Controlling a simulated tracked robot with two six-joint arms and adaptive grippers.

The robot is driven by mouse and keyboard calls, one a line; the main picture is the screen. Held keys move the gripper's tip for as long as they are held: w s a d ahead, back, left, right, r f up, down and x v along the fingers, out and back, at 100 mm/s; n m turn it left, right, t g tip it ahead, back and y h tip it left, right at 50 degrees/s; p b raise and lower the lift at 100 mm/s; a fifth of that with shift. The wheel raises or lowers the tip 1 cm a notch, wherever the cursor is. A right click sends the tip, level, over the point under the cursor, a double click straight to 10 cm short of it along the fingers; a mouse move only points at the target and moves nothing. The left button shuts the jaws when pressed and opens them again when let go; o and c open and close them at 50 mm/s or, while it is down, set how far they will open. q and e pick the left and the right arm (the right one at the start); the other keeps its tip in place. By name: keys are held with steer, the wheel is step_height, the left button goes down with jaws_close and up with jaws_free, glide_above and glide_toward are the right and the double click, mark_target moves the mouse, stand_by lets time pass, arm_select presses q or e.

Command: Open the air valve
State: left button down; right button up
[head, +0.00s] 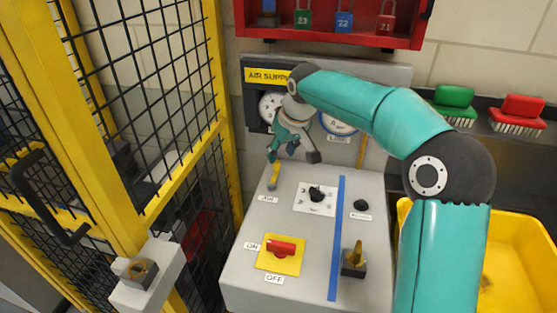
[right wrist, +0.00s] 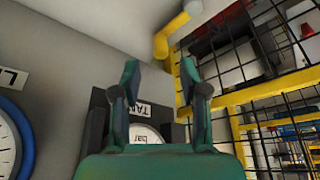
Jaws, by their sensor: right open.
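The air valve's yellow lever (head: 274,178) stands near the back left of the grey console, beside a small label that seems to read AIR. My right gripper (head: 281,153) hangs just above the lever, with its fingers pointing down and apart. In the right wrist view the open fingers (right wrist: 160,72) hold nothing. A yellow bar that looks like the lever (right wrist: 172,38) lies just beyond the fingertips there. I cannot tell whether a finger touches it. My left gripper is in neither view.
The console also carries a red switch (head: 282,249) on a yellow plate, black knobs (head: 318,194) and a yellow-topped key switch (head: 354,262). Gauges (head: 338,122) stand behind. A yellow-framed mesh fence (head: 160,190) is close on the left. A yellow bin (head: 520,240) is at right.

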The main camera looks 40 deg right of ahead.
steer(key=v, duration=0.6)
steer(key=shift+r, duration=0.15)
steer(key=shift+s, duration=0.15)
